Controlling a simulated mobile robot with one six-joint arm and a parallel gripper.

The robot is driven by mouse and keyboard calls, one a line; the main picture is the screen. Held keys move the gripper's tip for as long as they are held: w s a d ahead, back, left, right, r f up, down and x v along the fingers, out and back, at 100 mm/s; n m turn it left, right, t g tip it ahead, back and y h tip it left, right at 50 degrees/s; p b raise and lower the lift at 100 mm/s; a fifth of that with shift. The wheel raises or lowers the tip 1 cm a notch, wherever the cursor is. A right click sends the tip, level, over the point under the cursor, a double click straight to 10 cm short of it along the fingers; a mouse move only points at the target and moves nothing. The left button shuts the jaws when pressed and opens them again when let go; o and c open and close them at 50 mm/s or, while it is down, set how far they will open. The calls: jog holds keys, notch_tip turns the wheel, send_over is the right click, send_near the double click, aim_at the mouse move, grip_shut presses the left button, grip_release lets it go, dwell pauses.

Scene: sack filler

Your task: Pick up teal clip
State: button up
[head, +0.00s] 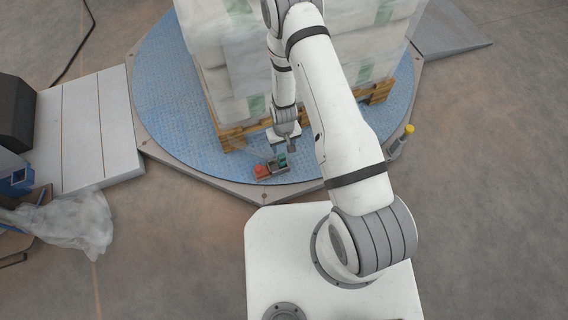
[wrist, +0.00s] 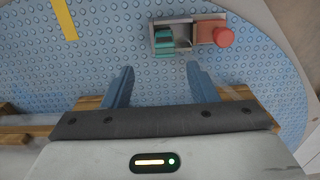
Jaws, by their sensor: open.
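Teal clips (wrist: 164,42) lie in a small grey open tray (wrist: 183,22) on the blue studded turntable plate. In the head view the teal (head: 282,161) shows as a small patch close to my gripper (head: 286,150). In the wrist view my gripper (wrist: 158,88) is open, with two blue-grey fingers apart and nothing between them. The tray lies just beyond the fingertips, roughly in line with the gap. I cannot tell how many clips there are or how high the fingers are above the plate.
A wooden pallet (head: 232,140) with stacked white sacks (head: 232,70) stands on the blue turntable (head: 165,90). A yellow-capped post (head: 408,130) is at the right rim. Crumpled plastic (head: 75,225) lies left.

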aim_at(282, 155)
notch_tip(282, 155, down, 3)
jog(key=shift+s+f+b, duration=0.1)
jog(key=shift+b, duration=0.75)
jog(key=f+b, duration=0.4)
jog(key=f, duration=0.1)
jog(key=shift+a+f, duration=0.15)
jog(key=shift+a, duration=0.2)
jog(key=shift+c, duration=0.3)
jog(key=c, duration=1)
